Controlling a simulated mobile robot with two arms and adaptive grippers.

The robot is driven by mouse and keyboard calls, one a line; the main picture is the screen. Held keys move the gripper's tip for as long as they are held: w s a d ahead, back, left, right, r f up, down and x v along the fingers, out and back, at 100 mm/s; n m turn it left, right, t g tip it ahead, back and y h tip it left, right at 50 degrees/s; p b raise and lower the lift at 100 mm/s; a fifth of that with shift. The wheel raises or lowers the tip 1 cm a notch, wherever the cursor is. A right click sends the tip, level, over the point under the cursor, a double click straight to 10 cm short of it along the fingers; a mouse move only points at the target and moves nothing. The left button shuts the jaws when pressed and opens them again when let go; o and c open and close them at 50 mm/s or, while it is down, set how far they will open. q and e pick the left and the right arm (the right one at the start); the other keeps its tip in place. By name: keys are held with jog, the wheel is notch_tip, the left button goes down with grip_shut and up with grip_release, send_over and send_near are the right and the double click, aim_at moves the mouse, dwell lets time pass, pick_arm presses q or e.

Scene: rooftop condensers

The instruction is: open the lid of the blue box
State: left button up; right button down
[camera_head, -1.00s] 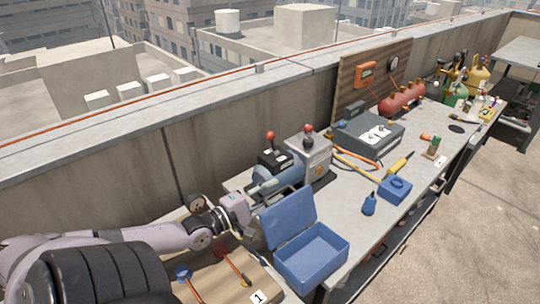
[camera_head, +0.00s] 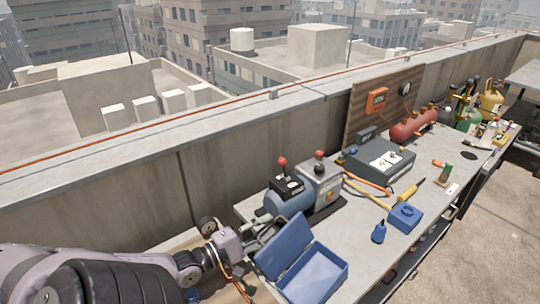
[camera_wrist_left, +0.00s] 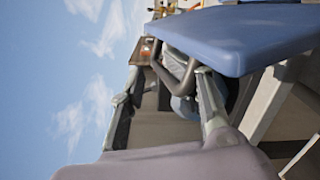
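My right gripper is not in view.
A blue-grey machine with red-knobbed levers (camera_head: 290,197) stands close behind the lid. A concrete parapet (camera_head: 120,212) runs along the back.

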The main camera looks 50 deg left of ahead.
pick_arm(q)
jog(key=shift+s+a+p, duration=0.2)
jog(key=shift+s+p, duration=0.5)
jog(key=shift+s, duration=0.8)
jog(key=a, duration=0.1)
jog(key=a+f+b, duration=0.1)
jog(key=a, duration=0.3)
jog(key=shift+w+a+f, duration=0.2)
jog(key=shift+w, duration=0.15)
